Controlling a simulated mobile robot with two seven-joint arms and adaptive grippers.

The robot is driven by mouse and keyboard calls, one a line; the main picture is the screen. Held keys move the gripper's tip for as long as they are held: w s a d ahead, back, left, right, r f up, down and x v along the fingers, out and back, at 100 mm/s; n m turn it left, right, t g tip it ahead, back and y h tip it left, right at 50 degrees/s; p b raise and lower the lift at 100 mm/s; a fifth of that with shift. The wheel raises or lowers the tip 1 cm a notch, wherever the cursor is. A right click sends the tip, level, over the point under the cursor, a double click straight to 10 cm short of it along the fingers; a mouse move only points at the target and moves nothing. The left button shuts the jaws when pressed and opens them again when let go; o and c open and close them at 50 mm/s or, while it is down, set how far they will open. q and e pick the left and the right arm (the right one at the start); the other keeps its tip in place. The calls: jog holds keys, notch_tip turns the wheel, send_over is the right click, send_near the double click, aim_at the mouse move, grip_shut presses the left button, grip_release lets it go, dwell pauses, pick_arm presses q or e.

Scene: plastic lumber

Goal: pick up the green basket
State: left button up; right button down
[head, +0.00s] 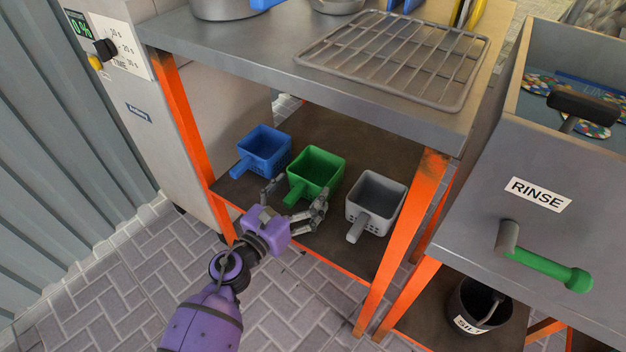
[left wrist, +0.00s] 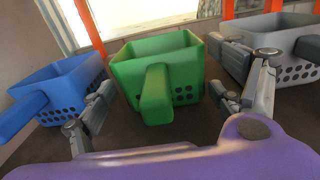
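The green basket (head: 317,170) stands upright on the lower shelf, between a blue and a grey basket, its handle pointing toward me. My left gripper (head: 294,198) is open at the front of it, with one finger on each side of the green handle. In the left wrist view the green basket (left wrist: 158,75) is centred, and the open fingers of my left gripper (left wrist: 163,105) stand apart from its handle. My right gripper is not in view.
The blue basket (head: 264,148) is close on the left and the grey basket (head: 377,198) on the right. The tabletop (head: 245,45) with a wire rack (head: 395,55) overhangs the shelf. Orange legs (head: 408,235) flank the opening. A rinse sink (head: 535,165) stands at right.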

pick_arm(q)
jog(key=c, duration=0.4)
jog(key=shift+c, duration=0.2)
jog(key=shift+r, duration=0.1)
